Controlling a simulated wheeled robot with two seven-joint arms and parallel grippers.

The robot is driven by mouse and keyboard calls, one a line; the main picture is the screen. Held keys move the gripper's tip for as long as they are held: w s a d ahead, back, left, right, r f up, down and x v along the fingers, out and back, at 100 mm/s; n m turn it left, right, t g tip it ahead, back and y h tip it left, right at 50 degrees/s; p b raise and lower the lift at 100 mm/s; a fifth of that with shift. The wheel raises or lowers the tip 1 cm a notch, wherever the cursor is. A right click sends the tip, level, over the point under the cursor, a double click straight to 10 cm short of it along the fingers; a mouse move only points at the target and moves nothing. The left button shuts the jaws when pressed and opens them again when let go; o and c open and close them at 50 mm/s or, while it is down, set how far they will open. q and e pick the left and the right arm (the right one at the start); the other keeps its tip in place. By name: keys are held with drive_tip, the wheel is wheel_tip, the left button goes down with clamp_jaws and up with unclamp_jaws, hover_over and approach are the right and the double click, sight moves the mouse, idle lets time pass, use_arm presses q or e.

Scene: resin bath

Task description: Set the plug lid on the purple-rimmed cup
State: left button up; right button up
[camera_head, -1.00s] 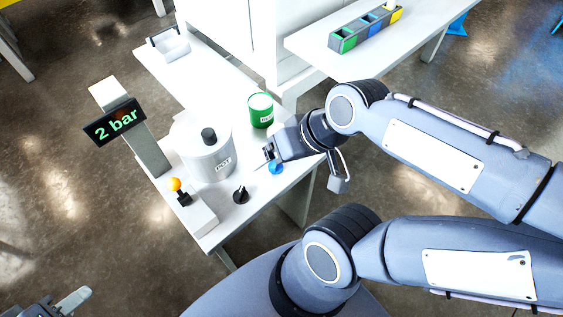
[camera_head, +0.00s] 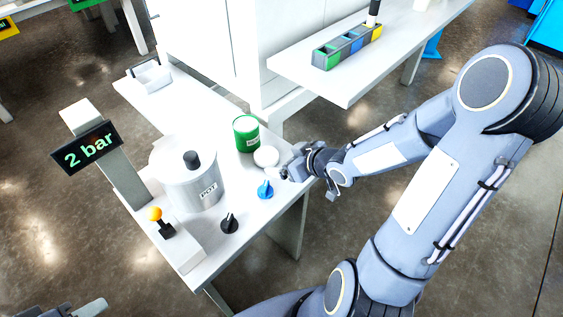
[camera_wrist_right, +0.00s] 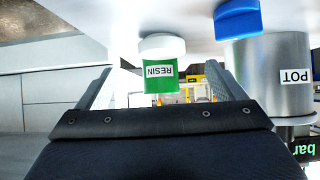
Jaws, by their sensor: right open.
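My right gripper (camera_head: 284,173) is low over the table's right side. Its open fingers show at both sides of the right wrist view (camera_wrist_right: 160,92), with nothing between them. A low, round white piece (camera_head: 266,156) sits on the table just beyond the fingertips. In the wrist view the white piece (camera_wrist_right: 162,46) stands in front of the green resin can (camera_wrist_right: 153,86). I cannot tell whether it is the plug lid. No purple rim shows in either view. My left gripper (camera_head: 85,309) is only partly in view at the bottom left edge.
The grey pot (camera_head: 196,196) with a black-knobbed lid stands left of the green can (camera_head: 246,134). A blue knob (camera_head: 265,189), a black knob (camera_head: 229,223) and an orange-topped lever (camera_head: 157,218) are near the front edge. The pressure display (camera_head: 87,147) reads 2 bar.

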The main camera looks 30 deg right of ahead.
sight(268, 156)
drive_tip(key=shift+w+a+f, duration=0.15)
drive_tip(key=shift+w+f, duration=0.15)
drive_tip(key=shift+f, duration=0.3)
drive_tip(key=b+x, duration=0.1)
drive_tip(key=x, duration=0.1)
drive_tip(key=b+x, duration=0.1)
drive_tip(key=x, duration=0.4)
drive_tip(key=shift+w+a+r+b, duration=0.1)
drive_tip(key=shift+w+r+b, duration=0.2)
drive_tip(key=shift+r+b, duration=0.1)
drive_tip(key=shift+c, duration=0.2)
drive_tip(key=c, duration=1.1)
